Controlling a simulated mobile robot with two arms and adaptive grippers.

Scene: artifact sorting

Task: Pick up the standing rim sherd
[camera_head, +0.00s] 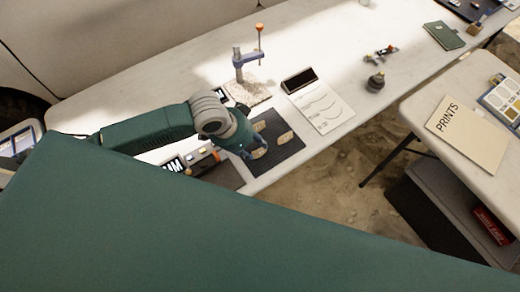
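My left gripper (257,152) reaches in from the left and points down over a dark mat (291,152) near the table's front edge. A small pale sherd (260,153) shows right at its fingertips. I cannot tell whether the fingers touch it, or whether it stands or lies flat. A second pale sherd (285,138) lies on the mat to the right, apart from the gripper. No sherd can be clearly made out as a standing rim sherd at this size. My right gripper is not in view.
A blue-grey stand with an orange knob (239,64) rises behind my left gripper. A drawing sheet (325,108) lies right of the mat, with a dark round object (375,83) beyond it. Small items and a label (173,166) lie left of the gripper.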

